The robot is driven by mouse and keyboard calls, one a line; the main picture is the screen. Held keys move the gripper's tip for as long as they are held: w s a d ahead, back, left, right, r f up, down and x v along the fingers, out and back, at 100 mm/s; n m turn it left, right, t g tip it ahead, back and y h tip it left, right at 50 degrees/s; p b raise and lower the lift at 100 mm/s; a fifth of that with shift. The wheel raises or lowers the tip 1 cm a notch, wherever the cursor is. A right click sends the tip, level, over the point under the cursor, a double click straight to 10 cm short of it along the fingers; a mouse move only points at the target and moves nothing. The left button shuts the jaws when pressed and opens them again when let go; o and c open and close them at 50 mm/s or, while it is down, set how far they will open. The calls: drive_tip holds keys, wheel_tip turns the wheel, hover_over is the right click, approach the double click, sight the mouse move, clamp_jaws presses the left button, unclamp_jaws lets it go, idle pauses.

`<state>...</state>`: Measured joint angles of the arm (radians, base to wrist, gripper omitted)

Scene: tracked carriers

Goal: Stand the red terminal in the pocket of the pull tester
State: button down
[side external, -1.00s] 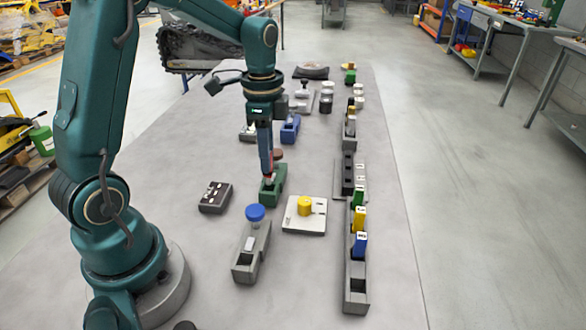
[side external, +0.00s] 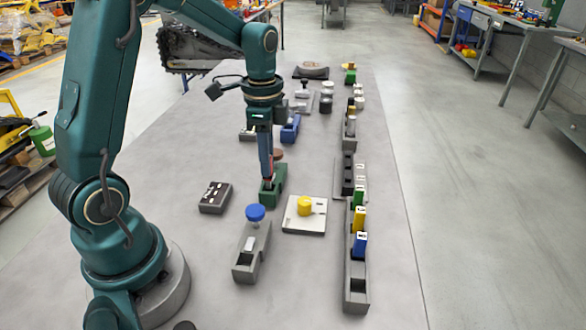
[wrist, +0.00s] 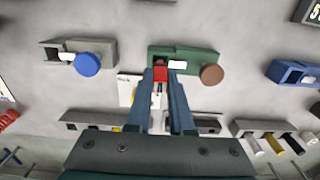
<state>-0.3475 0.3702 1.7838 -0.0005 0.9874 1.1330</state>
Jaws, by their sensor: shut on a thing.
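My gripper (wrist: 162,85) is shut on the red terminal (wrist: 160,74), which shows as a small red block between the fingertips in the wrist view. The gripper points straight down in the side view (side external: 267,180), its tips at the green fixture (side external: 281,178). This green fixture, which looks like the pull tester, has a brown round knob (wrist: 212,74) and a white label, and also shows in the wrist view (wrist: 203,55). The terminal overlaps the near left part of the green body. Its lower end is hidden, so I cannot tell how deep it sits in the pocket.
A grey fixture with a blue knob (side external: 255,213) stands nearer the camera. A white plate with a yellow knob (side external: 305,206) is to the right, and a dark block (side external: 215,198) to the left. A blue fixture (side external: 290,130) stands behind. A long grey rack (side external: 356,288) holds coloured pieces at right.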

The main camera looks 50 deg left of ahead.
drive_tip(key=shift+f, duration=0.85)
idle(0.7)
drive_tip(key=shift+c, duration=1.2)
unclamp_jaws()
drive_tip(key=shift+r, duration=3.55)
drive_tip(key=shift+d, duration=0.1)
